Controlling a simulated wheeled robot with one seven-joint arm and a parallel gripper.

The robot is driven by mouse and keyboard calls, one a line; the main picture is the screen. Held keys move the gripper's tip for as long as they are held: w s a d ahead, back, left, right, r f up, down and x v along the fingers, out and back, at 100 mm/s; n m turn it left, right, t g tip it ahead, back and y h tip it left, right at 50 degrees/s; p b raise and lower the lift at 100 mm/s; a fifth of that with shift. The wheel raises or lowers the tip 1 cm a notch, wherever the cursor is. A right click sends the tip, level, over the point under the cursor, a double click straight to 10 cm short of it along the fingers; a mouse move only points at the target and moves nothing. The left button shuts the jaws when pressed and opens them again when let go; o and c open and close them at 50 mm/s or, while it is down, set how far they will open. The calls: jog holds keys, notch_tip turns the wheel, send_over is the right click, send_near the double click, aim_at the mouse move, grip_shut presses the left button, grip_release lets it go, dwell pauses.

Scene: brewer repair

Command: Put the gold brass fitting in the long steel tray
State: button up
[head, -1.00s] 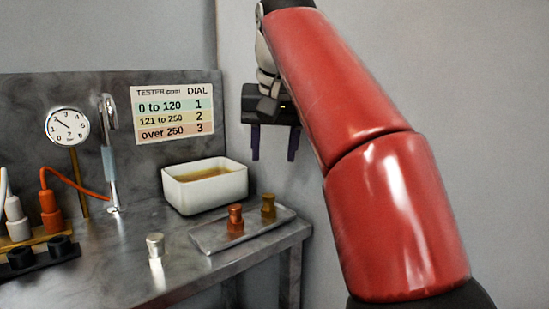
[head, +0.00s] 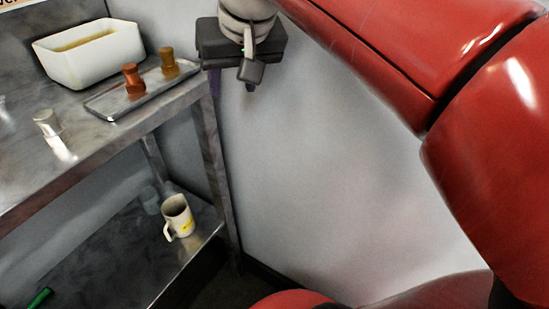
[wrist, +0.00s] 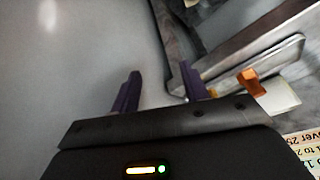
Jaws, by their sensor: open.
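The gold brass fitting (head: 167,60) stands upright at the far right end of the long steel tray (head: 108,107) on the bench. A copper-coloured fitting (head: 133,78) stands beside it on the tray; it also shows as an orange piece in the wrist view (wrist: 250,82). My gripper (head: 232,86) is to the right of the tray, beyond the bench's right edge, apart from the fittings. Its purple fingers (wrist: 159,85) are spread and empty.
A silver fitting (head: 47,122) stands on the bench left of the tray. A white bin (head: 90,60) stands behind the tray. A mug (head: 178,216) and a green item (head: 40,298) are on the lower shelf. Bare wall is at right.

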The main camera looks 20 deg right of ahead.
jog(key=s+d+f, duration=0.1)
jog(key=s+f, duration=0.4)
jog(key=f, duration=0.4)
jog(key=s+f+h, duration=0.1)
jog(key=s+f, duration=0.5)
jog(key=f, duration=0.3)
jog(key=shift+s+d+f, duration=0.2)
jog(key=shift+d+f, duration=0.2)
